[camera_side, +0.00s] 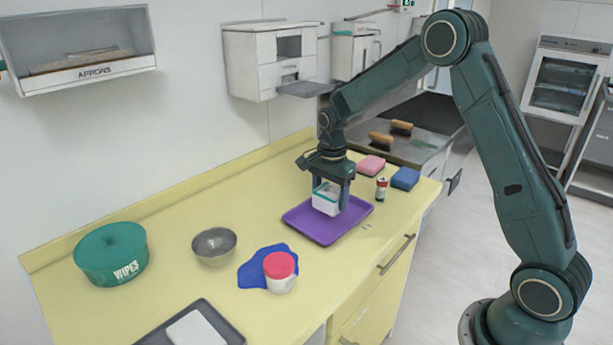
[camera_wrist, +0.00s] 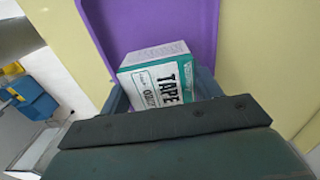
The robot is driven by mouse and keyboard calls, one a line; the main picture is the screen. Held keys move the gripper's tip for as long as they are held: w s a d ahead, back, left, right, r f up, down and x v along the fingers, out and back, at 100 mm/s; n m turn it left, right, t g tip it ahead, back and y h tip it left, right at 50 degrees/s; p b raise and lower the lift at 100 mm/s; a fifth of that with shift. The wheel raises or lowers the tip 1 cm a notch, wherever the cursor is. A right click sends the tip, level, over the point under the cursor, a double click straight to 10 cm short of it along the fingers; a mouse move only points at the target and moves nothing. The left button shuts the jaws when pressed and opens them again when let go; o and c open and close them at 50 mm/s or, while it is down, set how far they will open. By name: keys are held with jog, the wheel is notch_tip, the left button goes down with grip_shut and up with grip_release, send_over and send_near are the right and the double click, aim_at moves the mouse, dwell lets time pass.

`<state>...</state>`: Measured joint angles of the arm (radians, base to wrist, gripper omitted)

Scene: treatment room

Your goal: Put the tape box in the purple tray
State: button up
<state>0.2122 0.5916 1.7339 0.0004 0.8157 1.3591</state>
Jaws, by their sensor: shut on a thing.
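The tape box (camera_side: 326,200) is white with teal edges. My gripper (camera_side: 331,196) points down and is shut on it, one finger on each side. The purple tray (camera_side: 312,230) lies on the yellow counter, and the box is over it in the side view. I cannot tell whether the box touches the tray floor. In the wrist view the tape box (camera_wrist: 160,78) shows its "TAPE" label between the fingers of my gripper (camera_wrist: 160,98), with the purple tray (camera_wrist: 195,20) behind it. Its lower part is hidden there by the gripper body.
To the left are a red-lidded jar (camera_side: 280,271) on a blue cloth (camera_side: 252,272), a metal bowl (camera_side: 214,246) and a green wipes tub (camera_side: 111,254).

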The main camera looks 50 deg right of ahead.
aim_at(330, 205)
jog(key=shift+f, duration=1.4)
jog(key=shift+f, duration=0.1)
jog(key=o, duration=1)
jog(key=shift+o, duration=0.2)
notch_tip(330, 205, up, 12)
jog(key=shift+f, duration=0.25)
jog(key=shift+r, duration=0.35)
